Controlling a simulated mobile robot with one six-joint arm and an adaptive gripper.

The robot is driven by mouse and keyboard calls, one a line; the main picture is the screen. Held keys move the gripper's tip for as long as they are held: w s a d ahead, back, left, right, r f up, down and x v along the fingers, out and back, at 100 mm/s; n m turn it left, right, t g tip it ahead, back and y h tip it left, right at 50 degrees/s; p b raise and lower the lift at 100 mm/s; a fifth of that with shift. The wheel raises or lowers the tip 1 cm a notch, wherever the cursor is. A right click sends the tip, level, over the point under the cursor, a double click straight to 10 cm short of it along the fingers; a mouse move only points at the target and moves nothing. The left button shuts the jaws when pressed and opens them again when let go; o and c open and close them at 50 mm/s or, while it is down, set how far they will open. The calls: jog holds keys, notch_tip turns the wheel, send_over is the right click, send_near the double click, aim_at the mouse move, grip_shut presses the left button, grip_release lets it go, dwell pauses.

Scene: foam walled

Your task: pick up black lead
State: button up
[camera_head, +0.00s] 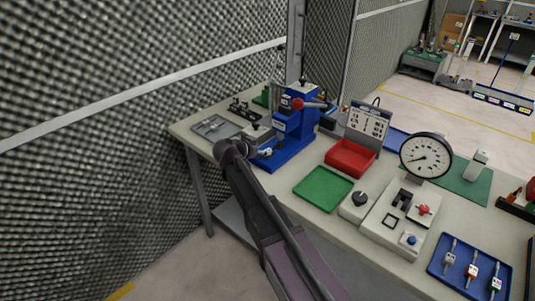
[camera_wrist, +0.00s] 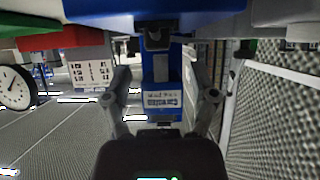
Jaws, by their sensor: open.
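I cannot make out a black lead for certain in either view. A thin black loop (camera_head: 376,101) shows at the top of the white label card (camera_head: 368,122), but I cannot tell whether it is a lead. My gripper (camera_wrist: 160,80) is open in the wrist view, with no thing visibly held between its fingers. Beyond the fingers is the blue press (camera_wrist: 161,68) with a white label. In the head view my arm's end is at the near side of the blue press (camera_head: 294,125), and the fingers are hard to see there.
On the workbench (camera_head: 300,212) are a red bin (camera_head: 350,157), a green mat (camera_head: 323,188), a dial gauge (camera_head: 426,156) and a blue tray (camera_head: 447,268) with several small tools. A grey tray (camera_head: 215,127) lies at the left end. A foam wall (camera_head: 90,180) stands close on the left.

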jog(key=shift+b+x, duration=0.95)
jog(key=shift+x, duration=1.25)
grip_shut()
